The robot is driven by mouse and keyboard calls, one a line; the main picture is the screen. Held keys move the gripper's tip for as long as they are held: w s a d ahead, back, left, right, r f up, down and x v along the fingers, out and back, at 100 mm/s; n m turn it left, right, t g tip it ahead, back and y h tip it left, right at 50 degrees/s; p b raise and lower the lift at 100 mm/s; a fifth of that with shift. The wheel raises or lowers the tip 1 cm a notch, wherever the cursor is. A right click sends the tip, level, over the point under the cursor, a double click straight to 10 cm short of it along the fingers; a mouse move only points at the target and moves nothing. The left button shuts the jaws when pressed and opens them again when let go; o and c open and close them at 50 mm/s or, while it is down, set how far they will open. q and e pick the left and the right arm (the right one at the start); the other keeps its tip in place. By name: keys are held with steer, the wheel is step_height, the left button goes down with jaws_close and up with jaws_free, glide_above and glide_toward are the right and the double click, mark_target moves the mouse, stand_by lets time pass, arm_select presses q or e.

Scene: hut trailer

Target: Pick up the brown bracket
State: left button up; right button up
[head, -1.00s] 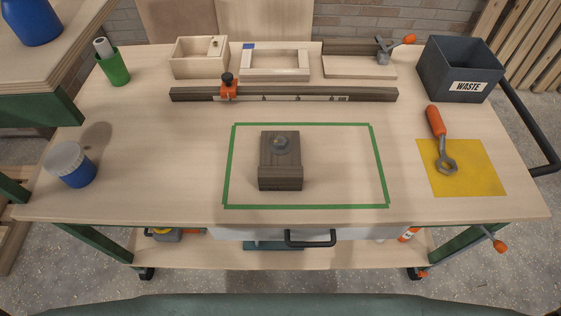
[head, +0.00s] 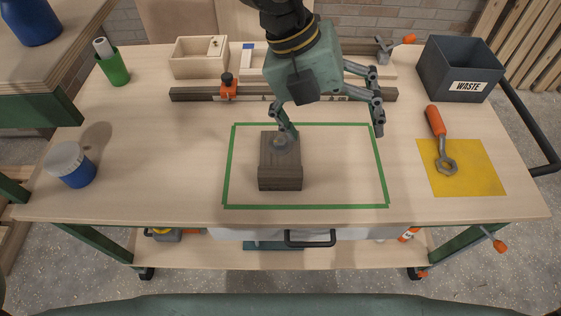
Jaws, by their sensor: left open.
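The brown bracket (head: 280,172) looks like a dark brown wooden block with a round grey knob on top. It sits upright inside the green tape rectangle (head: 305,207), left of its middle. My left gripper (head: 334,132) comes down from the top of the head view with its fingers spread wide and nothing between them. Its left fingertip overlaps the back edge of the bracket near the knob; I cannot tell if they touch. Its right finger is over the right part of the taped area. My right gripper is not in view.
A long rail (head: 190,95) with an orange clamp (head: 228,90) lies behind the tape. A wooden box (head: 185,66) and a grey waste bin (head: 455,75) stand at the back. An orange-handled tool (head: 436,122) lies on a yellow mat (head: 480,178) at right. A blue jar (head: 75,172) stands at left.

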mark_target(276, 169)
arm_select(q)
steer(key=w+a+f+y, duration=0.1)
steer(key=a+f, duration=0.2)
steer(key=a+f+y, duration=0.2)
steer(key=a+f, duration=0.1)
steer(key=w+a+f+n+t+y, duration=0.1)
steer(key=a+f, duration=0.2)
steer(key=shift+w+a+f+y, duration=0.1)
steer(key=shift+w+f+y, duration=0.1)
steer(key=shift+w+y, duration=0.15)
step_height(276, 169, down, 6)
steer(key=shift+r, duration=0.25)
steer(key=shift+w+d+f, duration=0.1)
steer(key=shift+w+f, duration=0.1)
steer(key=shift+f, duration=0.85)
steer(key=shift+w+d+f, duration=0.15)
steer(key=shift+w+f, duration=0.05)
steer(key=shift+f, duration=0.8)
steer(key=shift+w+d+f, duration=0.1)
steer(key=shift+w+f, duration=0.1)
steer(key=shift+f, duration=0.85)
steer(key=shift+s, duration=0.1)
steer(key=c, duration=1.6)
steer(key=shift+o, duration=0.2)
steer(key=shift+r, duration=0.1)
step_height(276, 169, up, 10)
